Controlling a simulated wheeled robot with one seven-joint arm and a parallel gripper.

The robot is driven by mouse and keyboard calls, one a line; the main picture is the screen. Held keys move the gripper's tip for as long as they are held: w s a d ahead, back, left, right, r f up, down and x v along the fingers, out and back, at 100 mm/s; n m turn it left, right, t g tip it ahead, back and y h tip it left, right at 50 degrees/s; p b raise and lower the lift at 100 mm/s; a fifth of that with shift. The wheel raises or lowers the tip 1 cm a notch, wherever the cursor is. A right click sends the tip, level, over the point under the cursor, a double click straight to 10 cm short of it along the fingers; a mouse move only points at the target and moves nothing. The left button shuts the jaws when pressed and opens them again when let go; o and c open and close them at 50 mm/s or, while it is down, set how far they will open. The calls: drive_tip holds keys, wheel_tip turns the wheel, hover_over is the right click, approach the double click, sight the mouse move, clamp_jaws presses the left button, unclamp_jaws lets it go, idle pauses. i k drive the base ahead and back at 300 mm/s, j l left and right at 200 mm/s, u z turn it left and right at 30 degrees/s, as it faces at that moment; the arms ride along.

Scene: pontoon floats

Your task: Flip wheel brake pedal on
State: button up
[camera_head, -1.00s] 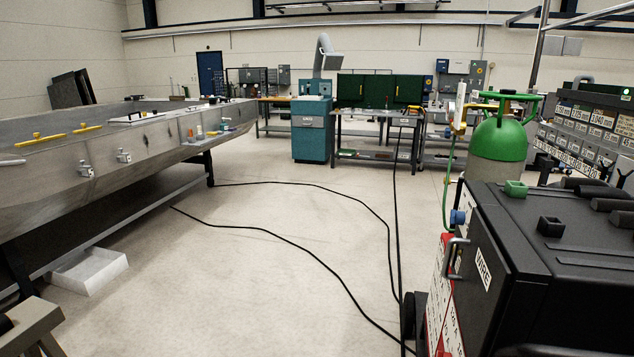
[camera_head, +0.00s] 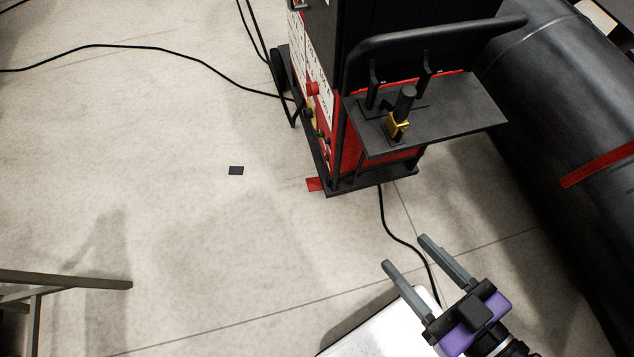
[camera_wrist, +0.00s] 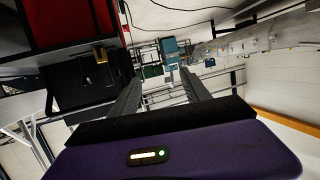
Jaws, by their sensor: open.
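The welding cart (camera_head: 345,140) stands at top centre in the head view, black above with red lower panels. A small flat red tab (camera_head: 314,184) sticks out at the foot of its near left corner, just above the floor. It looks like the brake pedal, but I cannot tell its position. My gripper (camera_head: 406,252) is at lower right in the head view, open and empty, clear of the cart. In the wrist view my gripper's fingers (camera_wrist: 160,80) are apart with nothing between them. The red tab is not visible there.
A large black cylinder (camera_head: 560,110) lies at right. Cables (camera_head: 150,52) cross the floor. A small dark plate (camera_head: 236,170) lies left of the cart. Floor there is open.

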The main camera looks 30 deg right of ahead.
sight(314, 184)
drive_tip(key=i+j+z, duration=0.1)
drive_tip(key=i+j, duration=0.25)
drive_tip(key=i+j+z, duration=0.15)
drive_tip(key=i+j, duration=0.15)
drive_tip(key=i+j+z, duration=0.1)
drive_tip(key=i+j, duration=0.2)
drive_tip(key=i+j+z, duration=0.1)
drive_tip(key=i+j, duration=0.15)
drive_tip(key=j, duration=0.3)
drive_tip(key=i+j+z, duration=0.1)
drive_tip(key=i+j, duration=0.2)
drive_tip(key=j, duration=0.15)
drive_tip(key=i+j+z, duration=0.15)
drive_tip(key=j, duration=0.3)
drive_tip(key=i, duration=0.1)
